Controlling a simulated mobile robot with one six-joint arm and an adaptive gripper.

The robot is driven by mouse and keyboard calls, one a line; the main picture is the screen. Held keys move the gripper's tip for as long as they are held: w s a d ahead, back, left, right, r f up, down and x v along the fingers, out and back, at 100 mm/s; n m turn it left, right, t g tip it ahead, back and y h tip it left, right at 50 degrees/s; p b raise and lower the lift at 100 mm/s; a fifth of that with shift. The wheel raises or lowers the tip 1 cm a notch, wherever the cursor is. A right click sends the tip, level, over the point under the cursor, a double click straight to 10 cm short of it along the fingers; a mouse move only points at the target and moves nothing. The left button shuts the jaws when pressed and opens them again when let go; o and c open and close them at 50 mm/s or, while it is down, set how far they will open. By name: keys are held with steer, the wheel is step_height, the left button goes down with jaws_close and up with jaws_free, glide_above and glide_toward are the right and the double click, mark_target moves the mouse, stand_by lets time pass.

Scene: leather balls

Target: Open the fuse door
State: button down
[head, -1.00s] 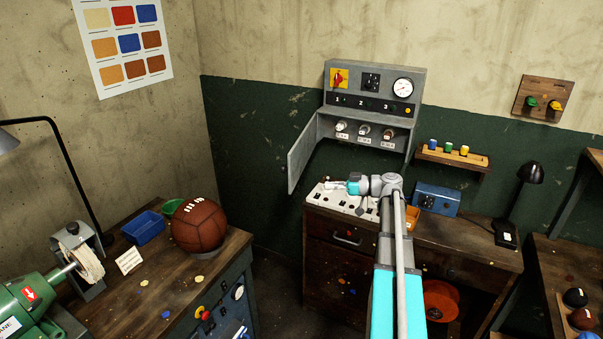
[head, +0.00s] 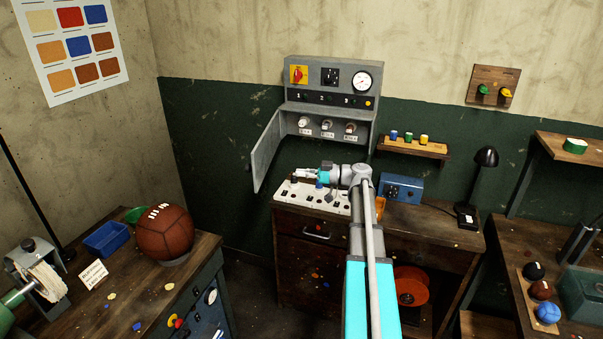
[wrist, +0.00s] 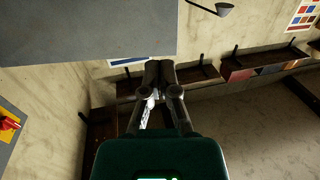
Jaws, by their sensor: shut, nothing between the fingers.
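The fuse door (head: 266,150) is a grey panel hinged on the left side of the grey fuse box (head: 330,92). It stands swung open toward the left, and fuses (head: 328,128) show in the opened compartment. My gripper (head: 298,173) is to the right of the door's lower part and below the fuse compartment, pointing left. In the wrist view its dark fingers (wrist: 160,68) are together with nothing held. A grey flat surface (wrist: 90,30) fills the upper left there; I cannot tell whether it is the door. Contact with the door is not visible.
A white socket panel (head: 310,196) lies on the bench below my gripper. A blue box (head: 402,188) and a black lamp (head: 485,157) are to the right. A shelf with coloured pieces (head: 413,147) is right of the fuse box. A brown ball (head: 165,232) sits on the left bench.

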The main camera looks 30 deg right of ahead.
mark_target(258, 170)
steer(key=x, duration=1.2)
steer(key=shift+a, duration=0.15)
steer(key=shift+w, duration=0.1)
